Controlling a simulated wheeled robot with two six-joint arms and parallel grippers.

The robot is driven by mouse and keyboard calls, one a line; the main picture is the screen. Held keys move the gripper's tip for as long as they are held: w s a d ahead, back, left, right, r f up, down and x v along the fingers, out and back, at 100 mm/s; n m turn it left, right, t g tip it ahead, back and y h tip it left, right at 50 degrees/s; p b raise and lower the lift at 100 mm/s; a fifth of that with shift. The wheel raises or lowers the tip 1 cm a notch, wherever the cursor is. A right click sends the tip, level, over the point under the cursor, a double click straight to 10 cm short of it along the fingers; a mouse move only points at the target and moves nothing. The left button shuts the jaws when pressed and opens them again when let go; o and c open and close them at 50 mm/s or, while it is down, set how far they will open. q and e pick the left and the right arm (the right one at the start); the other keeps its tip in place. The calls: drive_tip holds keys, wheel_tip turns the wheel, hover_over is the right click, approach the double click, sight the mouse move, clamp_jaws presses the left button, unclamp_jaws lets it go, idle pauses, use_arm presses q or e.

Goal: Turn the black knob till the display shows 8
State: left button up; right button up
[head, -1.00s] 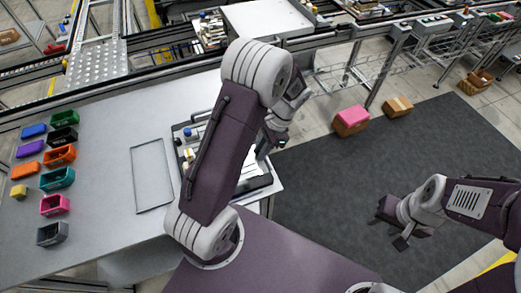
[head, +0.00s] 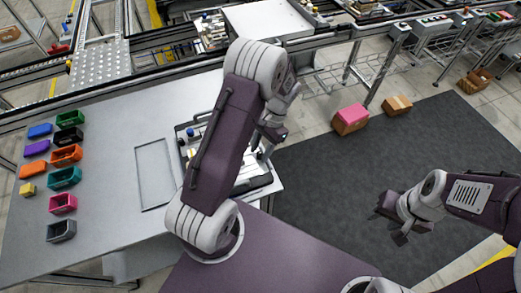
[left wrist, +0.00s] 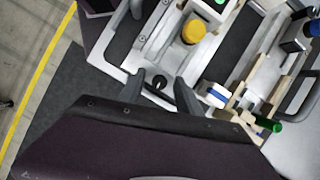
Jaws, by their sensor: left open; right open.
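A light tray with fixtures (left wrist: 113,56) lies on the table; in the head view my left arm partly hides the tray (head: 181,131). My left gripper (left wrist: 161,78) is open over the tray's near edge. A small black part (left wrist: 158,83), which may be the black knob, shows between its fingers; I cannot tell whether they touch it. A small green-lit patch (left wrist: 220,3) at the top edge may be the display; no digit is readable. In the head view my left gripper (head: 268,138) is over the tray's right side. My right gripper (head: 390,228) is open and empty over the dark mat.
On the tray are a yellow round part (left wrist: 193,30), a blue-and-white block (left wrist: 213,95) and a green-ended piece (left wrist: 268,124). Several coloured bins (head: 64,177) stand on the table's left. An empty rectangular frame (head: 155,172) lies left of the tray. The dark mat (head: 330,190) is largely clear.

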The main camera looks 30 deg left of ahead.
use_arm(q)
drive_tip(key=v, duration=0.9)
drive_tip(key=shift+r, duration=0.1)
wheel_tip(320, 180, up, 5)
drive_tip(key=t, duration=0.2)
hover_over(264, 165)
drive_tip(key=s+d+f+n+t+h, duration=0.1)
drive_tip(key=s+d+f+n+t, duration=0.1)
drive_tip(key=s+f+n+t, duration=0.1)
wheel_tip(264, 165, down, 3)
drive_tip(key=s+n, duration=0.1)
drive_tip(key=s, duration=0.2)
drive_tip(key=shift+d+r+n+h, duration=0.2)
drive_tip(key=shift+n+h, duration=0.1)
drive_tip(key=shift+h, duration=0.1)
